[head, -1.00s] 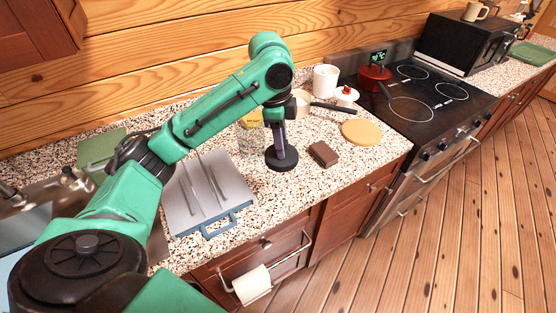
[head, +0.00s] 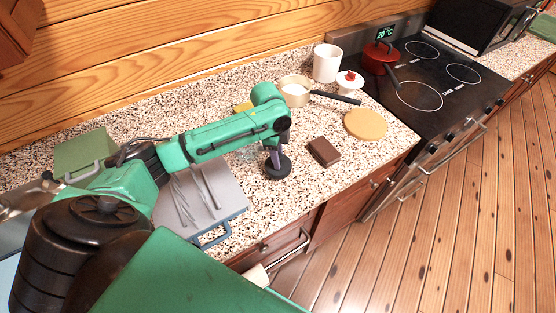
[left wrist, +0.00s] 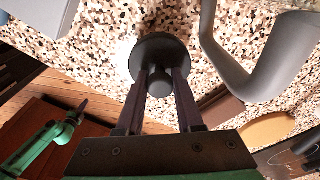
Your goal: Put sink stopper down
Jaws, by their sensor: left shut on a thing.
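The sink stopper is a round black disc with a short knob (head: 277,168). It also shows in the left wrist view (left wrist: 160,50), straight ahead between the fingers. My left gripper (head: 275,150) points down and is shut on the stopper's knob, the flat disc lowermost. The stopper is at or just above the speckled counter (head: 300,205); I cannot tell whether it touches. A green arm of mine with a dark end shows small at the lower left of the left wrist view, probably the right one (left wrist: 78,112); its jaws are unclear.
A dark brown block (head: 324,151) lies right of the stopper, with a round tan board (head: 366,124) beyond. A grey tray (head: 228,190) with metal utensils is left. Counter in front is clear.

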